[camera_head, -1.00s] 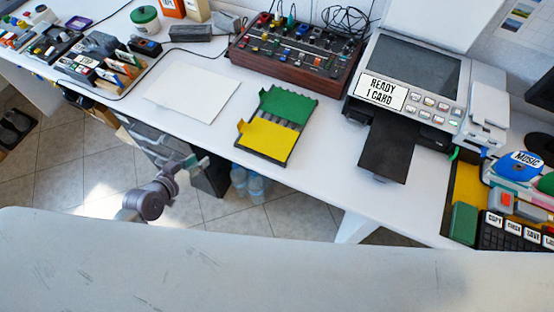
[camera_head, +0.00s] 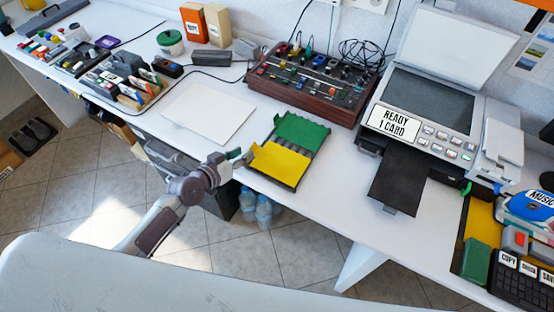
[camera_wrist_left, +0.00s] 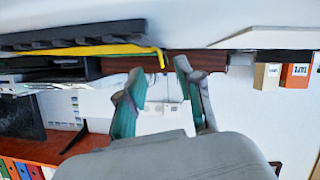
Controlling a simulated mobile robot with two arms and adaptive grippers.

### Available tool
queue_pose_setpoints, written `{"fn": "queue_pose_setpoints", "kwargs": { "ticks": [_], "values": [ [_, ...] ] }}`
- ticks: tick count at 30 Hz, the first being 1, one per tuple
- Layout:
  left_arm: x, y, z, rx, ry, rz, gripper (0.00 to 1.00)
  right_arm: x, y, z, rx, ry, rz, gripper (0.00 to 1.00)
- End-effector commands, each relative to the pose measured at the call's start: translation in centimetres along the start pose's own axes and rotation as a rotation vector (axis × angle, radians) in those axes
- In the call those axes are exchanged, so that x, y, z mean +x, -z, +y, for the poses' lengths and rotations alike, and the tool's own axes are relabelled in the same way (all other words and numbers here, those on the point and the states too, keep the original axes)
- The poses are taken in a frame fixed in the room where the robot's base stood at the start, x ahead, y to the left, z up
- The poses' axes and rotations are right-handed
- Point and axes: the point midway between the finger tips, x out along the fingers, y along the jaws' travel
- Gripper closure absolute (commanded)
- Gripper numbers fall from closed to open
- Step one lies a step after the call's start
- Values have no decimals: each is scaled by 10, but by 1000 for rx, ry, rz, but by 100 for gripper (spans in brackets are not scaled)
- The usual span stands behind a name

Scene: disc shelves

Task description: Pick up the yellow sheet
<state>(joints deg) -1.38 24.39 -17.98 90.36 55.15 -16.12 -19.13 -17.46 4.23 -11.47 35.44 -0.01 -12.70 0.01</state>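The yellow sheet (camera_head: 282,163) lies on the front part of a dark slotted tray (camera_head: 291,185) on the white desk, with a green sheet (camera_head: 301,131) behind it. In the left wrist view, which is upside down, the yellow sheet (camera_wrist_left: 85,50) shows edge-on with a small bent tab at its right end. My left gripper (camera_head: 244,157) is at the sheet's left front corner. In the wrist view my left gripper (camera_wrist_left: 160,69) is open, with the tab appearing between its fingertips. I cannot tell whether they touch it. My right gripper is not in view.
A white sheet (camera_head: 208,112) lies left of the tray. A control box with knobs (camera_head: 315,82) stands behind it, and a printer (camera_head: 425,120) with a dark output tray (camera_head: 404,186) stands to the right. The desk's front edge (camera_head: 312,205) is close to the tray.

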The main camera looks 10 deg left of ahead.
Motion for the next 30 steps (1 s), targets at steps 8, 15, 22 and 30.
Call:
{"fn": "queue_pose_setpoints", "kwargs": {
  "ticks": [8,15,22,30],
  "values": [
    [36,2,0,0,0,2,64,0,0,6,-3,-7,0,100],
    [37,2,0,0,0,1,64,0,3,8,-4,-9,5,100],
    [36,2,0,0,0,1,100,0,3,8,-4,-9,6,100],
    [36,2,0,0,0,0,100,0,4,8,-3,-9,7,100]
  ]
}}
